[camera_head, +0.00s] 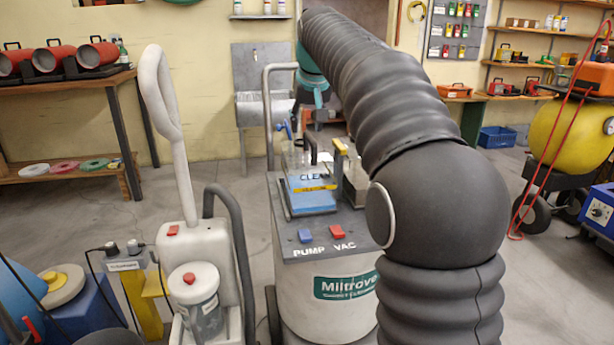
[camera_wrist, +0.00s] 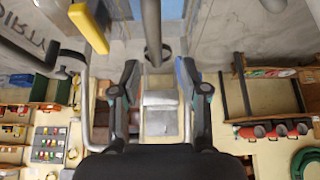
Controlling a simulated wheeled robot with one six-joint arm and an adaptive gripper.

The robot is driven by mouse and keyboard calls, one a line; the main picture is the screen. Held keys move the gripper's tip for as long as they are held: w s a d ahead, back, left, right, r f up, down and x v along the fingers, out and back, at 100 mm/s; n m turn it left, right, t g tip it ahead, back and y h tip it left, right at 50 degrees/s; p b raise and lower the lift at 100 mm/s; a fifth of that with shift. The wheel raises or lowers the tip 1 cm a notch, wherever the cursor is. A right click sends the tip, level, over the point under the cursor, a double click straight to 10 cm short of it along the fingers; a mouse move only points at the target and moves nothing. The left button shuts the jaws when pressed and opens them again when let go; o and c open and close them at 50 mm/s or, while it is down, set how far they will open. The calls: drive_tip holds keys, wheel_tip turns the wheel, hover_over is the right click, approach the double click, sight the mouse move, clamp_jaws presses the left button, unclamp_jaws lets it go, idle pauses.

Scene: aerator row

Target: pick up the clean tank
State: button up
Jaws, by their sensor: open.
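The clean tank (camera_head: 312,194) is a clear box with blue liquid, a CLEAN label and a dark handle on top. It stands on the deck of the grey cleaning machine (camera_head: 325,262). My gripper (camera_wrist: 157,82) is open and empty, just above and behind this tank in the head view, partly hidden by my arm. In the wrist view a dark bar, seemingly the tank's handle (camera_wrist: 152,24), lines up with the gap between the fingers; I cannot tell how close it is. Blue shows at that view's top edge.
Beside it stands a tank with a yellow handle (camera_head: 341,147), partly hidden by my arm; a DIRTY label (camera_wrist: 28,42) shows in the wrist view. The machine's grey push bar (camera_head: 268,110) rises behind. A white upright cleaner (camera_head: 190,250) stands at left.

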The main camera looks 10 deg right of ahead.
sight(307, 131)
drive_tip(key=x, duration=0.4)
drive_tip(key=shift+w+d+f, duration=0.2)
drive_tip(key=shift+w+d, duration=0.05)
drive_tip(key=shift+c, duration=0.3)
clamp_jaws()
drive_tip(key=shift+r, duration=0.1)
